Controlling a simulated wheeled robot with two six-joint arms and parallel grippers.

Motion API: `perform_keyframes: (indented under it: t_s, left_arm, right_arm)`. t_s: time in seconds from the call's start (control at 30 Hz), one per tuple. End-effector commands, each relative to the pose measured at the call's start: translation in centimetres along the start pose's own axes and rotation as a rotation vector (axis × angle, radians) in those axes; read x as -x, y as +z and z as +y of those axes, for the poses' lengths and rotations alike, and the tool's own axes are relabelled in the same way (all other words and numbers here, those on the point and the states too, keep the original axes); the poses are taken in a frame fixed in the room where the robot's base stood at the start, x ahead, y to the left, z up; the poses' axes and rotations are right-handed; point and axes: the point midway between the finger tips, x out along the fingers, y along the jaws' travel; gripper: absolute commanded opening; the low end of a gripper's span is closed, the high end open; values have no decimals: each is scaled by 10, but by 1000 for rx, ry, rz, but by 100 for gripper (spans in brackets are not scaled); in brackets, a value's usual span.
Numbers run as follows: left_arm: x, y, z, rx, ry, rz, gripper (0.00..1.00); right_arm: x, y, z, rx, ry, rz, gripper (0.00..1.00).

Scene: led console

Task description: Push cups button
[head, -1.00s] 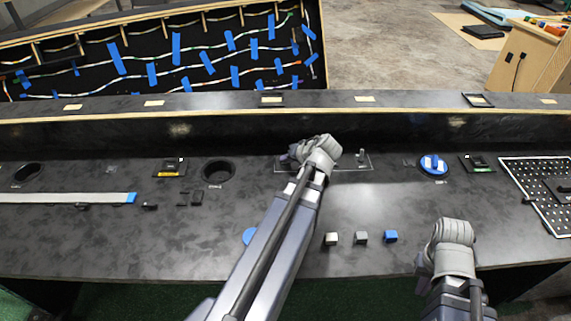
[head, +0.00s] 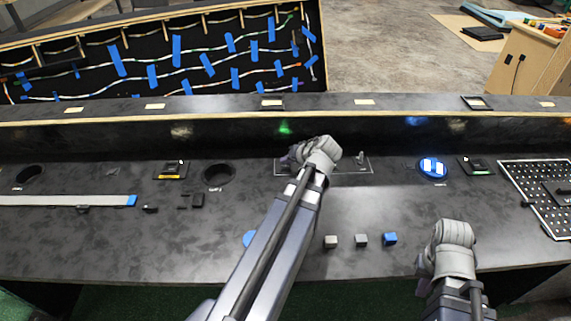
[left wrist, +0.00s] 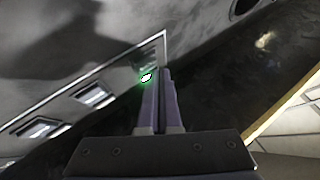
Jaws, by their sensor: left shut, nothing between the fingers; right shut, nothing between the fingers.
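My left gripper (head: 288,160) is shut and empty, low over the left end of an outlined panel (head: 350,168) on the black console. In the left wrist view its closed fingertips (left wrist: 158,76) are right beside a small button glowing green (left wrist: 147,77); I cannot tell whether they touch it. A second pale green light (left wrist: 41,129) shows further along the same panel. No cups label is readable. My left wrist hides part of the panel in the head view. My right gripper (head: 424,280), shut and empty, is near the console's front edge.
A round blue button (head: 432,168) glows to the right of the panel. Three small blocks, including a blue one (head: 390,239), sit in front. A round hole (head: 218,173) is to the left and a perforated plate (head: 545,195) at far right. The raised back ledge (head: 420,100) bounds the console.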

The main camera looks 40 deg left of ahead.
Motion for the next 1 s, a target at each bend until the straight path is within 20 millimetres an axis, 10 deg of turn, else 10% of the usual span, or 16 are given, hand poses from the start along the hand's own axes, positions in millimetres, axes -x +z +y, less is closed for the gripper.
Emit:
perform_keyframes:
  t_s: [1.0]
  left_arm:
    - [43,-31,-31,0,0,0,0]
  right_arm:
    - [61,4,6,-1,0,0,0]
